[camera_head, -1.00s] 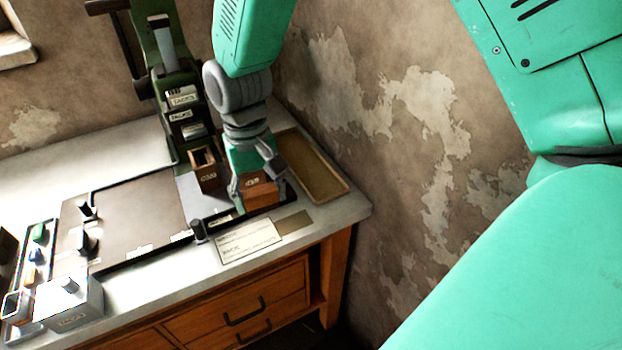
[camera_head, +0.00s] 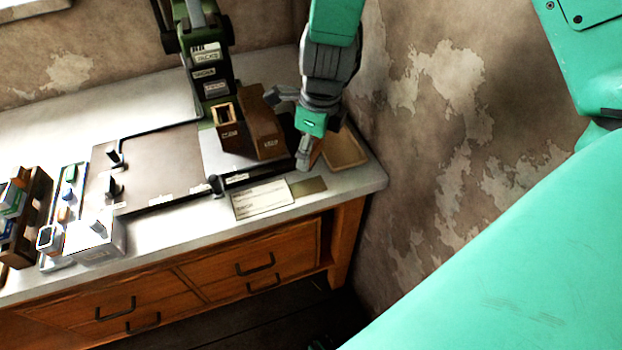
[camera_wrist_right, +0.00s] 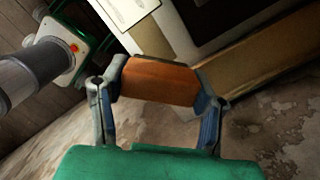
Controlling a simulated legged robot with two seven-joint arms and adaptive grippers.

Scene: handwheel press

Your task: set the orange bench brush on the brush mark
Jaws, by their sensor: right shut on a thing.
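The orange bench brush (camera_wrist_right: 160,82) shows in the right wrist view as an orange-brown block across the two fingers of my right gripper (camera_wrist_right: 158,98). In the head view, only a small orange part of it (camera_head: 316,154) shows beside my right gripper (camera_head: 304,156), which is shut on it. The gripper is right of a tall brown box, near the tray at the bench's right end. A flat olive-tan patch (camera_head: 310,187) lies by the front edge, right of a white card (camera_head: 262,199); I cannot tell whether it is the brush mark. My left gripper is not in view.
The tall brown box (camera_head: 264,128) and a smaller open box (camera_head: 230,127) stand before the green press (camera_head: 213,72). The shallow tan tray (camera_head: 347,151) lies near the wall. Small posts (camera_head: 216,184) stand along a brown board (camera_head: 160,168).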

